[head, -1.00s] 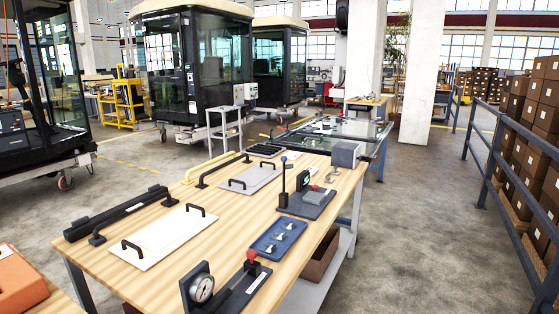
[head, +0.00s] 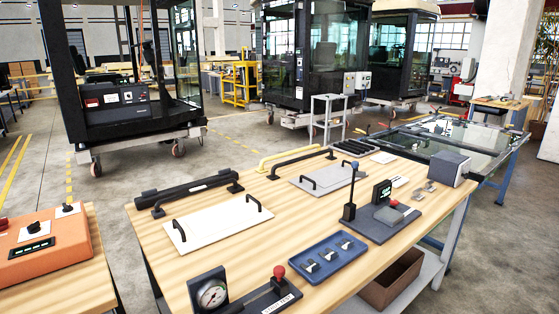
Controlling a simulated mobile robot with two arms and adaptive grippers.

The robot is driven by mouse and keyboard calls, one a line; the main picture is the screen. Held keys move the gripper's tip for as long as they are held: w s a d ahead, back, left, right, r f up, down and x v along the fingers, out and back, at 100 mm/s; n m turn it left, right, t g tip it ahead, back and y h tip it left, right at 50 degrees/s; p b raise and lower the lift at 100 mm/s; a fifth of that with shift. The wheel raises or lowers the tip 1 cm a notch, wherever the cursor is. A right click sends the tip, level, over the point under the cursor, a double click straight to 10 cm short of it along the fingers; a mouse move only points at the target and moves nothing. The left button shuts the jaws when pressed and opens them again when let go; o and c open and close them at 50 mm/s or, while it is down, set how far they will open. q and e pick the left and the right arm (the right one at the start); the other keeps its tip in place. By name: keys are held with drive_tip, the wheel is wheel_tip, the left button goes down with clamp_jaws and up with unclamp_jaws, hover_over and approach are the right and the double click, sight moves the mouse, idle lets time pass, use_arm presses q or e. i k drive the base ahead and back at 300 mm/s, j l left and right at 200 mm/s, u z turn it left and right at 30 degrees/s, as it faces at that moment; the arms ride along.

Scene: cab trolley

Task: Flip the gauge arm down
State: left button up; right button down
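A round dial gauge (head: 212,295) in a dark block stands at the near edge of the wooden table. Beside it a dark base (head: 268,300) carries a lever with a red knob (head: 279,271). I cannot tell which of these levers is the gauge arm. Neither of my grippers is in view.
The wooden table (head: 170,262) also bears a blue tray (head: 327,258) with small parts, white panels with black handles (head: 217,219) and a grey box (head: 448,167). An orange control box (head: 46,244) sits on another table at left. Open floor lies behind.

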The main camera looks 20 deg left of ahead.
sight(355, 165)
drive_tip(key=i+l+u, duration=0.25)
drive_tip(key=u, duration=0.25)
drive_tip(key=i+l+u, duration=0.25)
drive_tip(key=u, duration=0.2)
drive_tip(key=i+l+u, duration=0.15)
drive_tip(key=l+u, duration=0.85)
drive_tip(key=i+j, duration=0.05)
drive_tip(key=j, duration=0.05)
